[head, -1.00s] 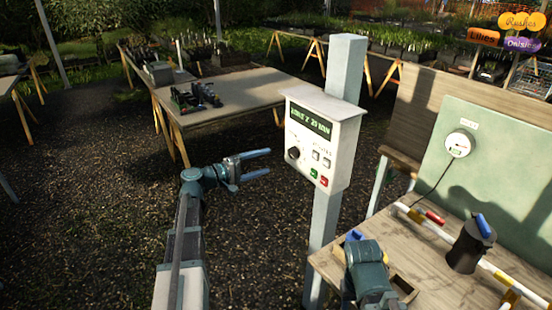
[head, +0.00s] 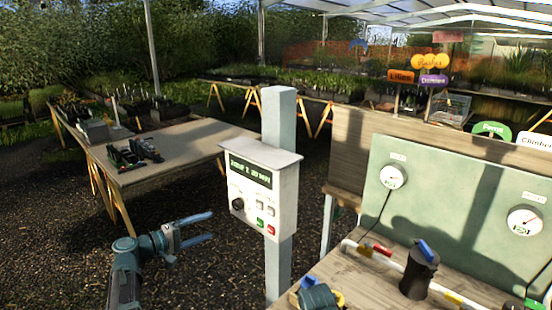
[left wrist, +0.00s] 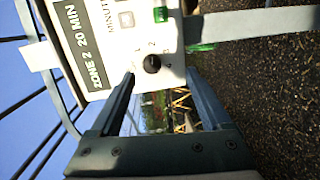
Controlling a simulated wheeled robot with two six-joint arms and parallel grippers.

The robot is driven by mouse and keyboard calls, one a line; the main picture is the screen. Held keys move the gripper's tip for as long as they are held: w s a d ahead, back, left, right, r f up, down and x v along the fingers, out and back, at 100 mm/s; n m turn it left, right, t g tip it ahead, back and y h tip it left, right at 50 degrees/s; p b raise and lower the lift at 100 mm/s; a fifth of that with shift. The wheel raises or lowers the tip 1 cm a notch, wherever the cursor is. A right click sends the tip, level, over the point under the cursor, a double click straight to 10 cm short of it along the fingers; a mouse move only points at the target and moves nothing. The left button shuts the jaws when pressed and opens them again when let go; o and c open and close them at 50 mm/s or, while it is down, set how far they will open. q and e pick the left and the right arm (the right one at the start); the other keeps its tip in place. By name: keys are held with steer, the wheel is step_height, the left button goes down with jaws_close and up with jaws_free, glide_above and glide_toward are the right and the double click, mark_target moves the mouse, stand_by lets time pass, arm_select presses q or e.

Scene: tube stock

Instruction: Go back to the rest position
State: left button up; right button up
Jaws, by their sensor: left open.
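The white control box (head: 262,190) hangs on a pale post, with a display, a black dial, and green and red buttons. My left gripper (head: 211,227) is open and empty, in the air to the left of the box. In the left wrist view, its two fingers (left wrist: 163,75) stand apart. The box (left wrist: 120,25) shows sideways beyond them, reading "ZONE 2 20 MIN", and its black dial (left wrist: 152,63) appears between the fingertips.
A wooden bench (head: 345,270) at the right carries a dark canister with a blue handle (head: 418,272) and a white pipe. A green panel (head: 450,190) with gauges stands behind. A table (head: 190,150) with dark items is at the back left. Gravel ground lies open at the left.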

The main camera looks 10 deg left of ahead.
arm_select(q)
steer(key=s+d+f+m+g+y, duration=0.1)
steer(key=s+d+f+m+g, duration=0.25)
steer(key=d+f, duration=0.45)
steer(key=s+d+f+m+g+y, duration=0.1)
steer(key=s+d+f+m+g, duration=0.3)
steer(key=d, duration=0.7)
steer(key=s+d+f+m+g+y, duration=0.2)
steer(key=s+y, duration=0.3)
steer(key=s, duration=0.3)
steer(key=s+d+f+m+g+y, duration=0.2)
steer(key=s+f+y, duration=0.3)
steer(key=s, duration=0.4)
steer(key=shift+s+d+f+m+g+y, duration=0.2)
steer(key=shift+m+g+y, duration=0.25)
steer(key=shift+m, duration=0.2)
